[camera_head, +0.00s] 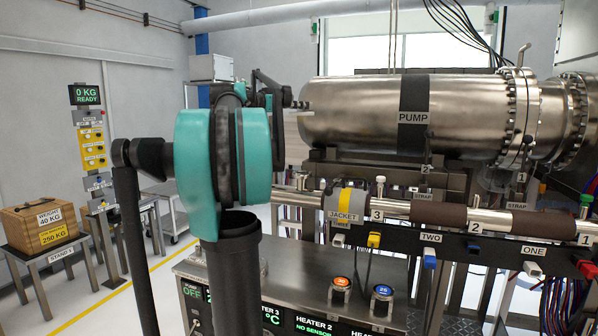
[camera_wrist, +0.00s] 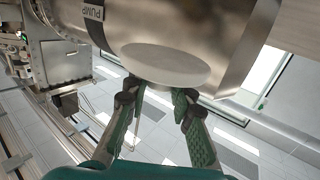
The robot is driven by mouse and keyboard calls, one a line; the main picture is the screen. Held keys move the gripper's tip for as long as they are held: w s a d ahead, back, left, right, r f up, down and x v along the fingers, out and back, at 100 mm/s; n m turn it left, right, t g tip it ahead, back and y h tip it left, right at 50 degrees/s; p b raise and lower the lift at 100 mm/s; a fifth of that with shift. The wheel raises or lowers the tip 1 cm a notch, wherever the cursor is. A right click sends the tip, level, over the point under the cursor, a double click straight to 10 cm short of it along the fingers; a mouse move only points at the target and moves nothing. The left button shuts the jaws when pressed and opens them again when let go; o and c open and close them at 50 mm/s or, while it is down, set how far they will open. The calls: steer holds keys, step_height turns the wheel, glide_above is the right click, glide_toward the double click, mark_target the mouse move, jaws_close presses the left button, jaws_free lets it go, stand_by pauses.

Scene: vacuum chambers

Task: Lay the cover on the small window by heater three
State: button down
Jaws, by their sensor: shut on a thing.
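In the wrist view my gripper (camera_wrist: 156,98) has its two green-padded fingers at a pale oval disc, which looks like the cover (camera_wrist: 165,62). The fingers are shut on it with a gap between the tips, and the disc appears in front of the steel pump cylinder. In the head view my arm stands left of the pump and hides most of the gripper. I cannot make out the small window.
The steel pump cylinder (camera_head: 350,112) is close to my gripper. Below it runs a pipe with a yellow-and-grey jacket (camera_head: 345,204) and brown straps (camera_head: 437,213). A wooden weight box (camera_head: 40,224) rests on a stand at left.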

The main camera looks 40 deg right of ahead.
mark_target(302, 173)
step_height(302, 173, down, 19)
steer(key=shift+d+f, duration=0.1)
steer(key=shift+f, duration=0.1)
stand_by(0.5)
steer(key=c, duration=1.3)
jaws_free()
steer(key=shift+f, duration=0.15)
